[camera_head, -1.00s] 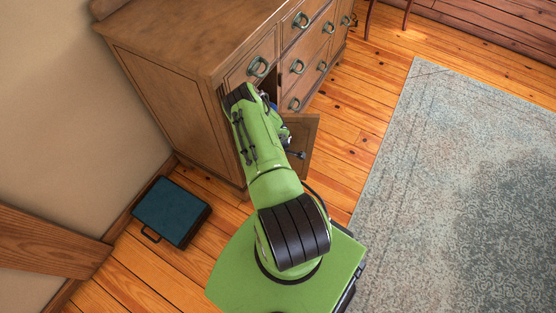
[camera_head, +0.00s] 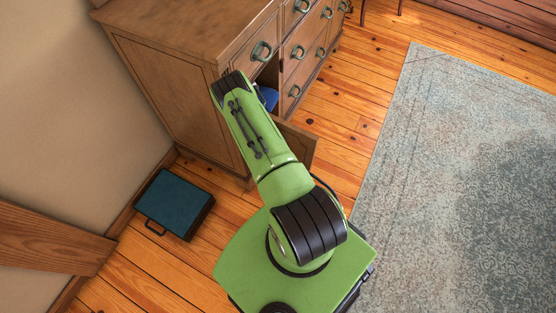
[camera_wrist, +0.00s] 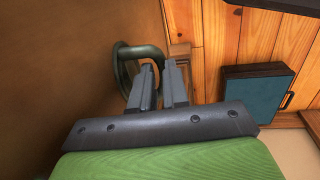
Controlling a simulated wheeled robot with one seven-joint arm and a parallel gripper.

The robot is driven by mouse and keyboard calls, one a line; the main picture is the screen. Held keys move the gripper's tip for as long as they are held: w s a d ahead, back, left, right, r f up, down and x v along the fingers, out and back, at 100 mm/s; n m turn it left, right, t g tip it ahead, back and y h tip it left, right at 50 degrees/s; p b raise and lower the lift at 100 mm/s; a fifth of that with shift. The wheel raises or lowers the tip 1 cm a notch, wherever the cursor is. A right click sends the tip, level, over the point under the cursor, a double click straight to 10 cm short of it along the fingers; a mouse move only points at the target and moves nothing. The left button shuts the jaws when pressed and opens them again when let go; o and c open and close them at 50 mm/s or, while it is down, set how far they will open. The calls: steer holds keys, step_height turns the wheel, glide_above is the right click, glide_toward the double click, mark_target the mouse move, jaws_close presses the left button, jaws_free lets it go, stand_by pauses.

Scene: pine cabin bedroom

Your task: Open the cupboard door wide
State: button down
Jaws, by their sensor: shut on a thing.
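The brown wooden cupboard door (camera_head: 299,143) stands partly open at the front of the wooden cabinet, below a drawer. My green arm hides much of it in the head view. In the wrist view, the door's face (camera_wrist: 75,60) fills the left side. A dark metal ring handle (camera_wrist: 123,70) stands out from it. My gripper (camera_wrist: 160,72) is shut on this handle, with its grey fingers nearly together across the ring's right side. In the head view the gripper is hidden behind my arm.
The cabinet (camera_head: 165,35) has several drawers (camera_head: 300,50) with ring pulls. A blue thing (camera_head: 269,98) shows inside the opening. A teal case (camera_head: 174,203) lies on the floor near the left wall. Bare planks and a patterned rug (camera_head: 460,180) lie to the right.

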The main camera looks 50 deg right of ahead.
steer(key=shift+a+m, duration=0.3)
steer(key=shift+a, duration=0.1)
steer(key=c, duration=1.1)
jaws_free()
steer(key=shift+r, duration=0.1)
steer(key=a+r+p, duration=0.1)
steer(key=r, duration=0.4)
steer(key=a+r+p, duration=0.1)
steer(key=r+p, duration=0.1)
steer(key=r, duration=0.3)
steer(key=a+r+p, duration=0.1)
steer(key=r+p, duration=0.1)
steer(key=r, duration=0.3)
steer(key=shift+s+r, duration=0.15)
steer(key=shift+s, duration=0.05)
